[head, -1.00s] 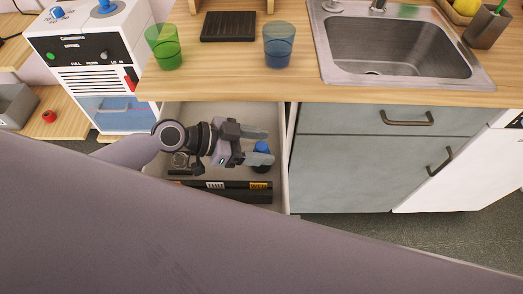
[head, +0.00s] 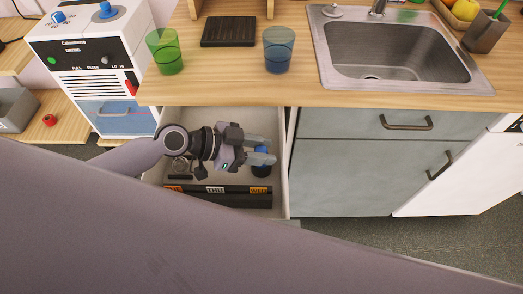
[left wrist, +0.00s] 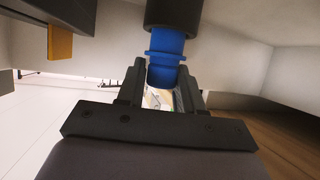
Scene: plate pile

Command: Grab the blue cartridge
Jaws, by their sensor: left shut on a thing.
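The blue cartridge (head: 261,171) has a blue body and a black end, and stands in the open drawer (head: 282,190). In the left wrist view the blue cartridge (left wrist: 167,45) shows between the two dark fingers. My left gripper (head: 262,150) reaches into the drawer from the left and is shut on the cartridge. In the left wrist view the gripper (left wrist: 163,88) has one finger on each side of the blue part. The fingers hide part of the cartridge in the head view. My right gripper is not in view.
A long black object with labels (head: 232,200) lies along the drawer's near side. Above, the counter holds a green cup (head: 165,52), a blue cup (head: 278,50) and a sink (head: 395,45).

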